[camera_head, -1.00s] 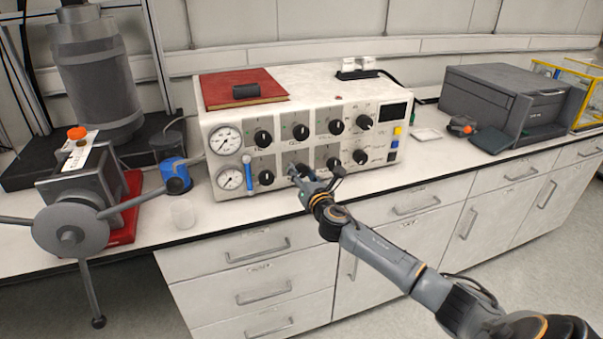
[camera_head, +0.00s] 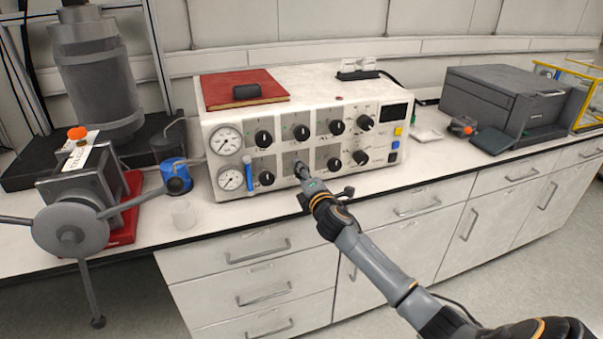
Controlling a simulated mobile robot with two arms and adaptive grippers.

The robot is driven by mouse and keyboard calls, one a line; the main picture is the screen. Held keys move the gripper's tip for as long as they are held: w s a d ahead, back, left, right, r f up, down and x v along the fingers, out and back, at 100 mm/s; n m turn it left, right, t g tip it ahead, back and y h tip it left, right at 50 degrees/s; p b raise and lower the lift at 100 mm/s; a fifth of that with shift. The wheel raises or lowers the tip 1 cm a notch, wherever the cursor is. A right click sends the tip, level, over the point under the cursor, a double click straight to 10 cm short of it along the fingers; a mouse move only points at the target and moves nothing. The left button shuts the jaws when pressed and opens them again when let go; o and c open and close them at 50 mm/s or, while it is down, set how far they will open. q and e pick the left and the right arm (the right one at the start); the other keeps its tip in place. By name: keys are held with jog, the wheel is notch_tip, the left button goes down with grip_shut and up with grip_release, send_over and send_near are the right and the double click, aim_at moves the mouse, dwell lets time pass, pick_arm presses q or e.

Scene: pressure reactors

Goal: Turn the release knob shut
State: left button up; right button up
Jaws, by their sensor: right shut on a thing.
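The white control unit (camera_head: 225,108) stands on the bench with two rows of black knobs on its front panel. My right gripper (camera_head: 301,171) is at the lower row, shut on the second knob from the left. The gripper hides that knob almost wholly, and I cannot read its label or its angle. The lower-left knob (camera_head: 266,178) is to the left of the gripper, and another lower knob (camera_head: 334,164) is to its right. My left gripper is not in view.
Two gauges (camera_head: 226,140) and a blue tube (camera_head: 249,175) are left of the knobs. A red book (camera_head: 225,88) lies on the unit. A clear beaker (camera_head: 184,213) stands near the bench edge, beside the reactor handwheel (camera_head: 70,230). The bench right of the unit is partly clear.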

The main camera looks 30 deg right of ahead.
jog(key=m+p, duration=0.1)
jog(key=m, duration=0.5)
jog(key=shift+r, duration=0.15)
jog(key=m+p, duration=0.1)
jog(key=m, duration=0.5)
jog(key=shift+d, duration=0.1)
jog(key=shift+m, duration=0.3)
jog(key=o, duration=1.2)
jog(key=shift+c, duration=0.2)
jog(key=shift+s, duration=0.1)
jog(key=v, duration=1.1)
jog(key=shift+s, duration=0.4)
